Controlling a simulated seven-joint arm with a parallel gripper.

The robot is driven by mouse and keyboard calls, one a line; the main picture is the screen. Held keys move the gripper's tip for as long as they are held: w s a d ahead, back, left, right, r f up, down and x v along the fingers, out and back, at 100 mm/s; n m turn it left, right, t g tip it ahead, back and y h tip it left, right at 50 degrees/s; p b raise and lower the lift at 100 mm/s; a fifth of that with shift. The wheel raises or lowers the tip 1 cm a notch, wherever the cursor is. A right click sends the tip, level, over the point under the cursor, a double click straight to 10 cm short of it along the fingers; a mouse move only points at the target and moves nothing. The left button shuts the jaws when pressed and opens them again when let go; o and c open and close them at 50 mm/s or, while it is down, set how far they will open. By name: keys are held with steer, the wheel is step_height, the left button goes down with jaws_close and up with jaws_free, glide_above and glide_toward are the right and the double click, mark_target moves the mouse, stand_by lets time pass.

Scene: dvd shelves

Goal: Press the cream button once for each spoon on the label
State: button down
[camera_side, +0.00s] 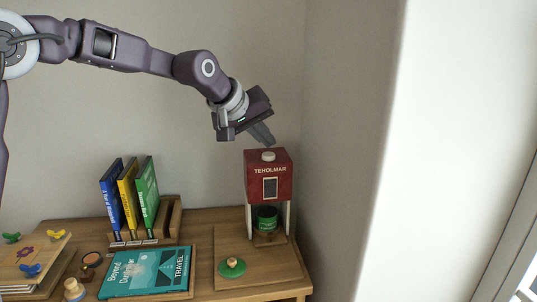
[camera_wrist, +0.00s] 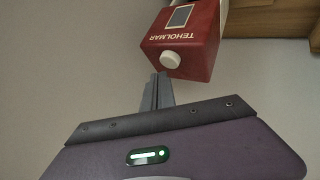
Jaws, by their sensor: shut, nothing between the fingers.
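A red dispenser box (camera_side: 268,182) lettered TEHOLMAR stands on pale legs on a wooden board; it also shows in the wrist view (camera_wrist: 190,52). The cream button (camera_side: 268,156) is on its top and shows as a round knob in the wrist view (camera_wrist: 170,60). A dark label panel (camera_side: 270,187) is on the box's front, too small to read any spoons; it shows partly in the wrist view (camera_wrist: 180,16). My gripper (camera_side: 268,141) is shut and empty, its fingertips just above the button. In the wrist view the fingertips (camera_wrist: 158,77) are close beside the button; I cannot tell if they touch.
A green cup (camera_side: 265,217) stands under the box. A green lid with a knob (camera_side: 232,267) lies on the wooden board (camera_side: 270,284). A teal book (camera_side: 146,272) and several upright cases in a rack (camera_side: 172,220) are to the left. A wall is close on the right.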

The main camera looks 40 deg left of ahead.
mark_target(266, 155)
steer(key=shift+r, duration=0.1)
steer(key=shift+r, duration=2.4)
stand_by(0.8)
step_height(266, 155, up, 4)
steer(key=shift+f, duration=0.1)
steer(key=shift+f, duration=0.1)
steer(key=shift+f, duration=4.35)
steer(key=shift+f, duration=0.1)
steer(key=shift+f, duration=0.3)
